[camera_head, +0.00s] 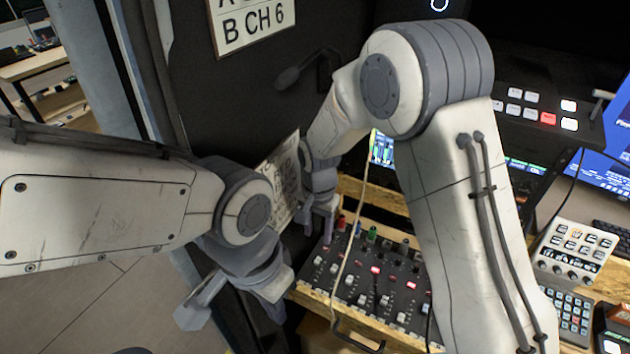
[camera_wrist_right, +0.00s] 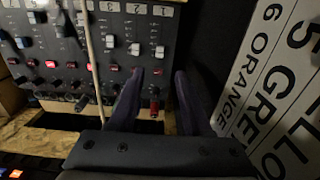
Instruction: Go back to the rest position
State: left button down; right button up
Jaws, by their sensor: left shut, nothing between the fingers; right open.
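My left gripper (camera_head: 195,312) is at the lower left in the head view, shut and empty, pointing down. It is apart from the mixer. My right gripper (camera_head: 318,215) is open at the far left edge of the audio mixer (camera_head: 345,300), close to the label board (camera_head: 283,178). In the right wrist view, its two fingers (camera_wrist_right: 157,92) stand apart near the mixer's edge. A red plug (camera_wrist_right: 154,108) shows between them in that picture; I cannot tell whether either finger touches it.
A cable (camera_head: 350,230) runs up across the mixer, near my right arm. A switcher panel (camera_head: 530,115), a button controller (camera_head: 572,248) and a keypad (camera_head: 570,310) lie right. Floor (camera_head: 90,300) is clear at lower left.

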jog(key=s+r+n, duration=0.4)
jog(key=s, duration=0.4)
jog(key=s+d+r+n, duration=0.1)
jog(key=s+r+n, duration=0.3)
jog(key=s, duration=0.4)
jog(key=s+d+r+n+y, duration=0.1)
jog(key=s+r+n, duration=0.4)
jog(key=s, duration=0.3)
jog(key=shift+s+d, duration=0.15)
jog(key=shift+s, duration=0.05)
jog(key=shift+r, duration=0.15)
